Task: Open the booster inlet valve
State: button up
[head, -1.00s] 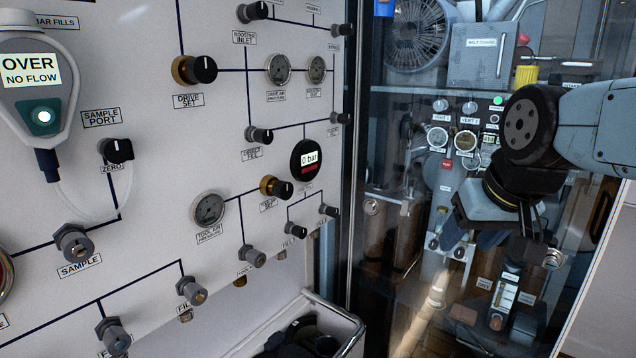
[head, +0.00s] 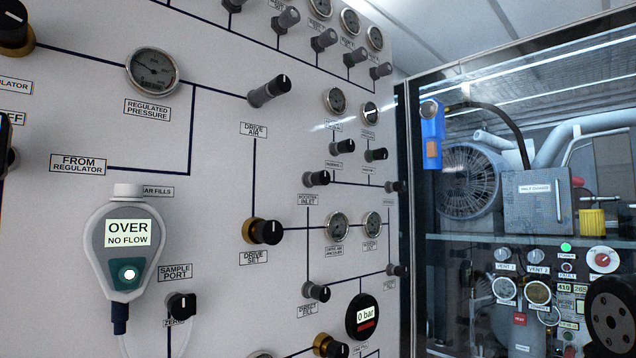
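A dark line runs right from the knob and another runs down from the label. The knob's pointer setting is too small to read. Nothing touches the knob. My gripper is outside the head view; only a dark round joint of my arm shows at the lower right edge.
The drive set knob (head: 263,232), two gauges (head: 336,226) and the direct fill knob (head: 316,292) lie near the valve. A hanging analyser (head: 128,245) reads "OVER NO FLOW". A glass-fronted cabinet (head: 520,230) stands to the right. A display (head: 363,317) reads 0 bar.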

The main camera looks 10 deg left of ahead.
aim_at(318, 178)
jog(key=z, duration=0.5)
jog(key=k, duration=1.55)
jog(key=u, duration=0.55)
jog(key=i, duration=0.95)
jog(key=z, duration=0.05)
